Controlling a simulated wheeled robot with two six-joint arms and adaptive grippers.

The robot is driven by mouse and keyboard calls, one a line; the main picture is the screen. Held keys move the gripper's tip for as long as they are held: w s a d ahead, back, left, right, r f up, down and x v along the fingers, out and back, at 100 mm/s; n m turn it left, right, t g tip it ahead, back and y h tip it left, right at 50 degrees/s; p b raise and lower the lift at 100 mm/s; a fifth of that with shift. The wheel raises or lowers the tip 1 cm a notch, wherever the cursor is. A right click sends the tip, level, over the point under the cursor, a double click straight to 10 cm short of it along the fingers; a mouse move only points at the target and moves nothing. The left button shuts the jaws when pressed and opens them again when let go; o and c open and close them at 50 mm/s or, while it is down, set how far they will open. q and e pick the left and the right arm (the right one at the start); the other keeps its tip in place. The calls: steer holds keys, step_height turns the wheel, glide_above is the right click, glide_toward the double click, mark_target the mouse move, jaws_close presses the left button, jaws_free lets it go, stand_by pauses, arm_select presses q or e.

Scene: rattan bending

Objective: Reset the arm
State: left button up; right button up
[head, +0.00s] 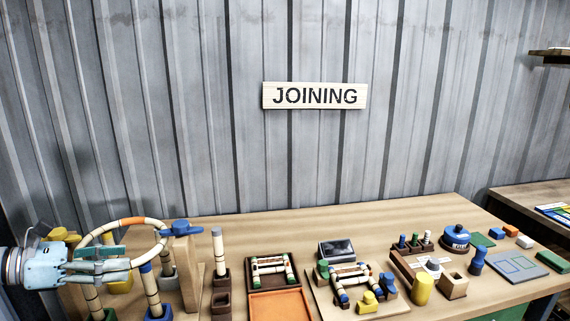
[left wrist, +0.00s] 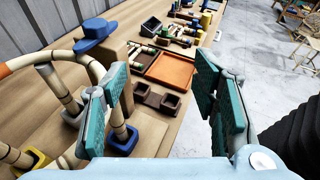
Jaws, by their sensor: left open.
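My left gripper (head: 118,266) reaches in from the left of the head view, over the left end of the workbench. It is open, and its two teal-padded fingers stand apart with nothing between them in the left wrist view (left wrist: 162,95). A bent rattan pole (head: 130,221) with an orange band arches behind the gripper. It also shows at the left of the left wrist view (left wrist: 42,56). A blue clamp (head: 181,229) sits on a wooden block (head: 188,265) at the pole's right end. My right gripper is not in view.
Upright rattan pieces stand in blue (head: 158,313) and other holders near the gripper. An orange tray (head: 280,306), a dark tray (head: 250,272) of rattan pieces and a yellow cylinder (head: 422,287) stand farther right. The bench (head: 330,232) is clear along the back.

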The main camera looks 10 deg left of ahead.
arm_select(q)
steer(key=w+d+f+n+t+y, duration=0.2)
steer(key=d+f+n+t+y, duration=0.3)
steer(key=n, duration=0.6)
steer(key=w+f+n+t+y, duration=0.3)
steer(key=f+n, duration=0.3)
steer(key=n, duration=0.5)
steer(key=s+d+f+n+g+y, duration=0.1)
steer(key=s+f+n+g+y, duration=0.4)
steer(key=s+f+n, duration=0.5)
steer(key=s+d+f+n+g+h, duration=0.1)
steer(key=s+d+f+n+g, duration=0.45)
steer(key=s, duration=0.45)
steer(key=s+d+f+n+g+h, duration=0.1)
steer(key=s+d+f+n+g, duration=0.4)
steer(key=s, duration=0.4)
step_height(320, 180, down, 21)
steer(key=s+a+n, duration=0.1)
steer(key=s+n, duration=0.1)
steer(key=s+f+g, duration=0.1)
steer(key=s+f, duration=1)
steer(key=s, duration=0.2)
steer(key=shift+s+a+f, duration=0.2)
steer(key=shift+a+f, duration=0.2)
